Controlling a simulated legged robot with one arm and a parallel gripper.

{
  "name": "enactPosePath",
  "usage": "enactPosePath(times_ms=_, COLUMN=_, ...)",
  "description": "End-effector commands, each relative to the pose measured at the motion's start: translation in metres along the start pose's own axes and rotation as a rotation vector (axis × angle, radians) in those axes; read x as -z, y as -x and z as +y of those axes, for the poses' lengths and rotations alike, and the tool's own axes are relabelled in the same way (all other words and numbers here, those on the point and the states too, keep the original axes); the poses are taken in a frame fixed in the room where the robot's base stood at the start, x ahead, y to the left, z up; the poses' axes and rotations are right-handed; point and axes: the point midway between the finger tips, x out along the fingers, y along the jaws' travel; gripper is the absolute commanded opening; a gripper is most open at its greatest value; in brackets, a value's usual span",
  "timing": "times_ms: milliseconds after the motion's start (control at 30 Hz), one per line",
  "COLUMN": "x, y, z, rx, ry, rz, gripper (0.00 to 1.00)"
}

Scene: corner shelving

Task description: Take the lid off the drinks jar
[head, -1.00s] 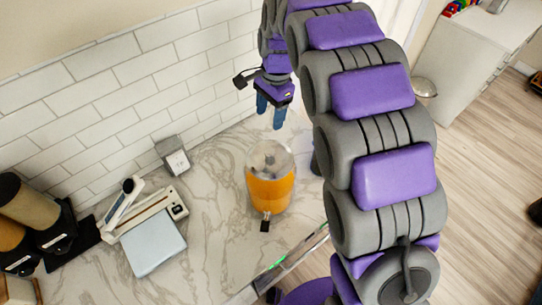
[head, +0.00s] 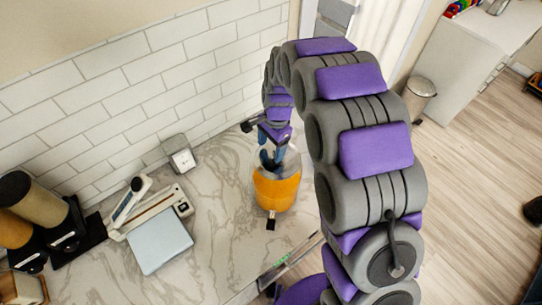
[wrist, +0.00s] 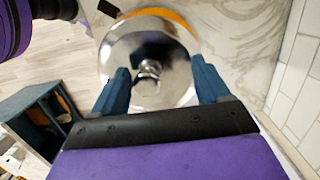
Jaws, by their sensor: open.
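The drinks jar (head: 277,190) stands upright on the marble counter, clear with orange liquid and a dark tap at its front. Its shiny metal lid (wrist: 140,50) is on the jar in the wrist view, with a round knob (wrist: 149,69) at its centre. My gripper (head: 271,158) is over the jar's top in the head view and partly hides the lid. In the wrist view my gripper (wrist: 160,82) is open, its two blue fingers on either side of the knob. I cannot tell whether the fingers touch the lid.
A white tiled wall (head: 150,80) runs behind the counter (head: 215,215). A small grey clock-like box (head: 180,154), a flat scale-like device (head: 160,242) and dark dispensers (head: 62,230) stand to the left. The counter around the jar is clear.

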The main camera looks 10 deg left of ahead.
Motion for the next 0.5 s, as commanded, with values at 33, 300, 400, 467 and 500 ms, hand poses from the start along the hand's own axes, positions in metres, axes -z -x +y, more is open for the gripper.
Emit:
enactPosePath(times_ms=33, x=0.0011, y=-0.0055, z=0.003, rx=0.001, ry=-0.003, rz=-0.007, gripper=0.64)
enactPosePath(times_ms=300, x=0.0089, y=-0.0065, z=0.0113, rx=0.01, ry=-0.003, rz=-0.013, gripper=0.62)
enactPosePath(times_ms=400, x=0.005, y=-0.0075, z=0.0077, rx=0.006, ry=-0.002, rz=-0.008, gripper=0.52)
enactPosePath(times_ms=467, x=0.0021, y=-0.0085, z=0.0043, rx=0.004, ry=-0.002, rz=-0.005, gripper=0.46)
enactPosePath(times_ms=500, x=0.0011, y=-0.0087, z=0.0031, rx=0.003, ry=-0.002, rz=-0.004, gripper=0.42)
